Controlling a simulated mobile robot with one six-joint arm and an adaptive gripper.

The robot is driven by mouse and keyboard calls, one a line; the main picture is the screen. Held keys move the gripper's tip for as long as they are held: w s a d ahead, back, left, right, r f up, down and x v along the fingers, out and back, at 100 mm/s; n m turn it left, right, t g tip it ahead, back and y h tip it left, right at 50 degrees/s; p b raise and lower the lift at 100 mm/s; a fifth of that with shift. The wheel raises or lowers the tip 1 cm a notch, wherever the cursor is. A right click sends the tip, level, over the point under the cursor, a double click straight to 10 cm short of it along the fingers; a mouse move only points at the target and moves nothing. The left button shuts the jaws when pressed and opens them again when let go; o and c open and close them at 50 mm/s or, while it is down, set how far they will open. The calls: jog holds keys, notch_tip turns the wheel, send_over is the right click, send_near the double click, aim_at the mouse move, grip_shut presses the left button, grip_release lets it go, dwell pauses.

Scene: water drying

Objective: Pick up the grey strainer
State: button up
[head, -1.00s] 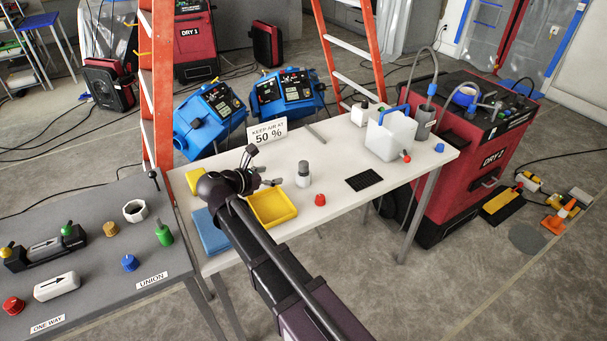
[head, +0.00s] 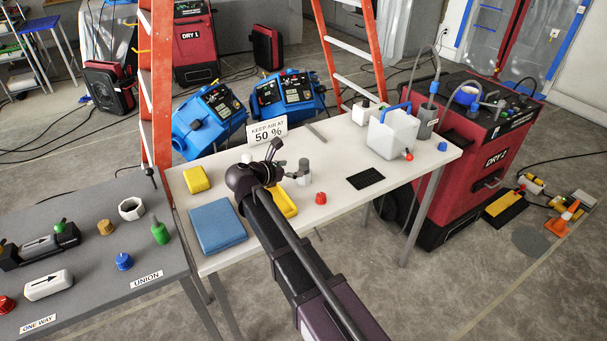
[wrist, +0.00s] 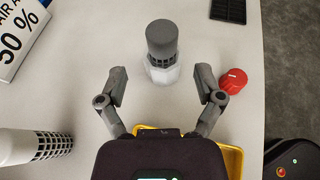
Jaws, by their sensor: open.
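In the wrist view the grey strainer (wrist: 162,40) is ahead of my gripper, centred between the finger lines. My gripper (wrist: 161,80) is open and empty, with its fingertips short of the cylinder and one to each side. In the head view my gripper (head: 283,163) is just left of it, partly hidden by my own arm.
A red knob (wrist: 233,80) lies close to the right finger; it also shows in the head view (head: 320,198). A yellow tray (head: 285,203) is under my arm. A white slotted cylinder (wrist: 35,146) lies left. A sign (head: 268,133) stands behind. A black grid (head: 366,179) lies right.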

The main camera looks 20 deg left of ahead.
aim_at(300, 167)
dwell(0.3)
jog(key=shift+b+x, duration=0.95)
jog(key=shift+x, duration=1.75)
jog(key=shift+d, duration=0.1)
jog(key=shift+s, duration=0.1)
grip_shut()
